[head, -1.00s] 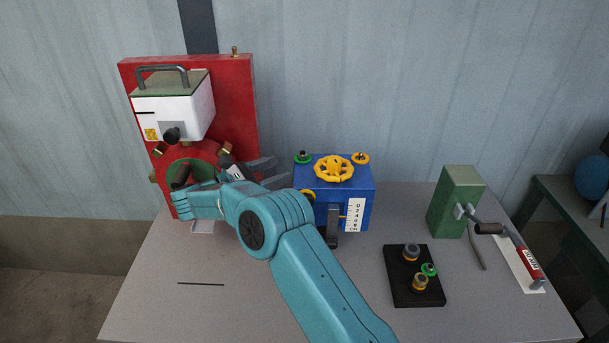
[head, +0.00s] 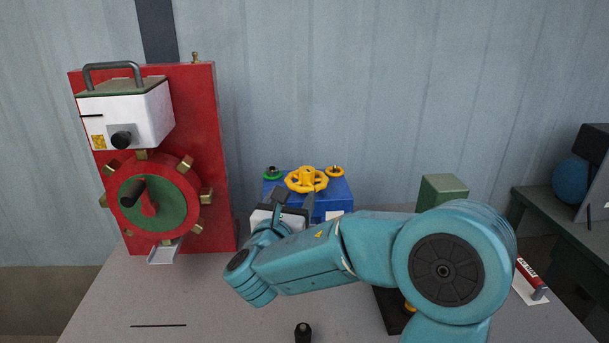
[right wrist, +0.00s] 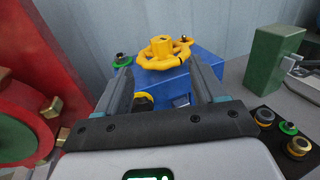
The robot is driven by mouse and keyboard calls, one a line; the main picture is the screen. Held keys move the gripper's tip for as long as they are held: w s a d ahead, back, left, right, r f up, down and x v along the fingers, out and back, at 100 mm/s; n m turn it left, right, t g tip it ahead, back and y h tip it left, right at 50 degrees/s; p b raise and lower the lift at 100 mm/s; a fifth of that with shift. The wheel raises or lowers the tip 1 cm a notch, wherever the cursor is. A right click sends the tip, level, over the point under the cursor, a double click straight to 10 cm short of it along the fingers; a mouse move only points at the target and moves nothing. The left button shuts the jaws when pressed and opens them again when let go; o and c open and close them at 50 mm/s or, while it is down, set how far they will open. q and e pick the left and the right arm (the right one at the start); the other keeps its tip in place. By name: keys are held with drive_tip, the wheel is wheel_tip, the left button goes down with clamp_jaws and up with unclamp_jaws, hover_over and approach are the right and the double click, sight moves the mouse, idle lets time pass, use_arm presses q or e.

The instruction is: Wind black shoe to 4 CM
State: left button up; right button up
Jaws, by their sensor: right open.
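The blue box (head: 345,192) stands at the back middle of the table with a yellow handwheel (head: 306,180) on top. The black shoe is hidden behind my right arm in the head view, and I cannot make it out in the right wrist view. Only the top edge of the white scale (head: 334,215) shows; its numbers are hidden. My right gripper (head: 295,202) is open and empty in front of the box. In the right wrist view the handwheel (right wrist: 160,52) shows beyond and between the fingers (right wrist: 159,78); I see no contact. My left gripper is out of view.
A red panel (head: 222,150) with a green-centred wheel (head: 170,220) stands left. Green (head: 272,173) and yellow (head: 335,171) small rings flank the handwheel. A green block (head: 443,190) stands right. A black board (right wrist: 276,143) with rings sits nearby. The table's front left is mostly clear.

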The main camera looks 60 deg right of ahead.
sight(304, 182)
drive_tip(key=p+x, duration=0.1)
drive_tip(key=x, duration=1)
drive_tip(key=shift+d, duration=0.3)
drive_tip(key=c, duration=1.1)
